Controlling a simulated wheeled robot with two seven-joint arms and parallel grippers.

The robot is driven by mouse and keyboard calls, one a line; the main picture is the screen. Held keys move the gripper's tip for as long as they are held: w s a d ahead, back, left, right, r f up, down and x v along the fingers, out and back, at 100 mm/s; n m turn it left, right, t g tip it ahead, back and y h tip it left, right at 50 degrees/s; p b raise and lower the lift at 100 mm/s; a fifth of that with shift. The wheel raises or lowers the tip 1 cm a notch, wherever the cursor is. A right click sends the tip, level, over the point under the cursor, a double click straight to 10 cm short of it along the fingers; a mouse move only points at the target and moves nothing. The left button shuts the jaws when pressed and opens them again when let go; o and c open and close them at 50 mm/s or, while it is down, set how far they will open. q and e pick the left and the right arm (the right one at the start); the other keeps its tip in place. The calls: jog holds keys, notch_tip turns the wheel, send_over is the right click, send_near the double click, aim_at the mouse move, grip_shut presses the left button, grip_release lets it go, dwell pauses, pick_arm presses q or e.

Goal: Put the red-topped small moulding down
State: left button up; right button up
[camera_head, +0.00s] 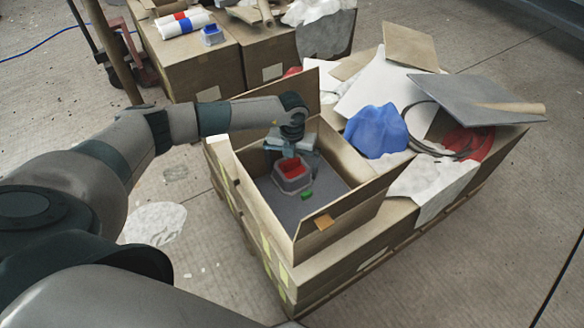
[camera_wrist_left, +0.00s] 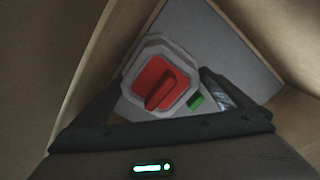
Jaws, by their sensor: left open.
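The small moulding (camera_head: 292,176) has a grey body and a red top. It rests upright on the grey floor of an open cardboard box (camera_head: 341,209). In the left wrist view the moulding (camera_wrist_left: 133,72) shows its red top with a raised bar across it. My left gripper (camera_head: 288,150) reaches down into the box, just behind the moulding. In the left wrist view its fingers (camera_wrist_left: 158,82) are spread, one on either side of the moulding's near part, with gaps visible. The fingertips are partly hidden in the head view. My right gripper is not in view.
A small green piece (camera_head: 306,195) lies beside the moulding. The box walls stand close around my gripper. A blue bundle (camera_head: 377,131), a grey panel (camera_head: 470,98) and white sheets crowd the right side. More cartons (camera_head: 200,68) stand behind. The box floor's front is clear.

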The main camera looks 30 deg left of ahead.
pick_arm(q)
notch_tip(320, 180, up, 10)
jog(key=shift+r+b, duration=0.2)
jog(key=shift+b, duration=0.25)
jog(key=shift+r, duration=0.5)
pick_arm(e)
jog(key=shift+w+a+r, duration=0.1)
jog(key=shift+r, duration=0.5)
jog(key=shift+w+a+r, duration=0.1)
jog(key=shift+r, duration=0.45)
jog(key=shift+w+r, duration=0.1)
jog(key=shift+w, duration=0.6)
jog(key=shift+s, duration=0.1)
